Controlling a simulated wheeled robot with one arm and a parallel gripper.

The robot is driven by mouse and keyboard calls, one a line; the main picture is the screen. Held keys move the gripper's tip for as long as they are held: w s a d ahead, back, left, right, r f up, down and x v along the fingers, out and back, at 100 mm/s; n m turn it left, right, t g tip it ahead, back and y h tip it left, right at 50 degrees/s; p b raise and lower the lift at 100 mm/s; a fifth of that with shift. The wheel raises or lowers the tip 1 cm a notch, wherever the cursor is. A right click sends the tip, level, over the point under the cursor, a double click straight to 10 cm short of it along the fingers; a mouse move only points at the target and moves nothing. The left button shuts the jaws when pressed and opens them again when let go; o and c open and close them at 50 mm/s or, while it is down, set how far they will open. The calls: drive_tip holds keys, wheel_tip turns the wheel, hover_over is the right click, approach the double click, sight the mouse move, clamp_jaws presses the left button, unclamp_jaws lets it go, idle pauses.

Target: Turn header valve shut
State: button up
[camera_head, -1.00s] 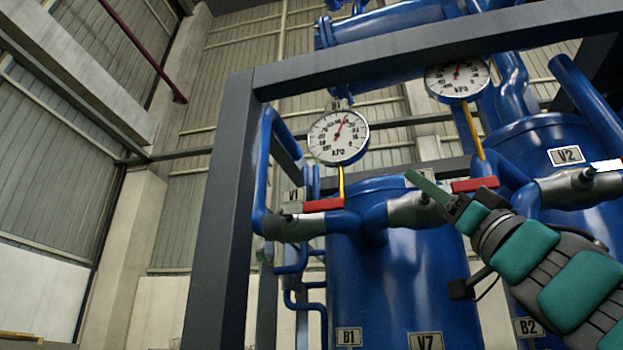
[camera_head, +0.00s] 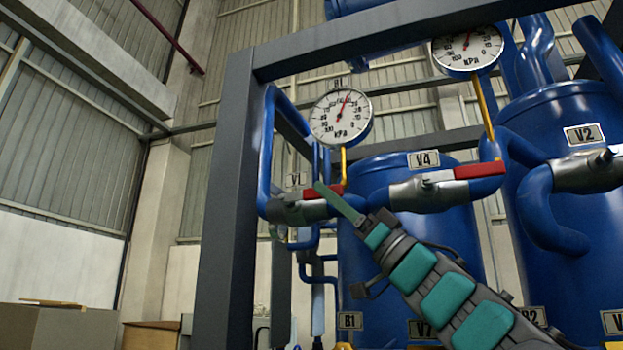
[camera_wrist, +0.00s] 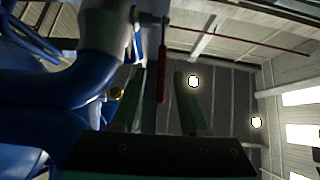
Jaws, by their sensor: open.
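A grey pipe valve (camera_head: 285,210) under the V1 tag (camera_head: 295,179) has a red lever handle (camera_head: 311,193) lying along the pipe. A second valve (camera_head: 420,193) under the V4 tag (camera_head: 424,160) has a red lever (camera_head: 480,171), also along its pipe. I cannot tell from labels which is the header valve. My gripper (camera_head: 338,202) overlaps the V1 lever's right end in the head view and hides part of it. In the wrist view my gripper (camera_wrist: 160,76) is open, with a red lever (camera_wrist: 162,76) showing between its fingers. Contact cannot be told.
A round kPa gauge (camera_head: 341,118) stands above the V1 valve, another gauge (camera_head: 467,49) further right. A dark frame post (camera_head: 226,200) and top beam (camera_head: 370,45) border the pipes. Blue tanks (camera_head: 408,245) stand behind. The left side holds low boxes (camera_head: 60,325) and open room.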

drive_tip(key=x, duration=0.4)
drive_tip(key=shift+w+a+r+p, duration=0.1)
drive_tip(key=shift+a+r+p, duration=0.2)
drive_tip(key=shift+a+r, duration=0.15)
drive_tip(key=shift+d, duration=0.1)
clamp_jaws()
idle(1.1)
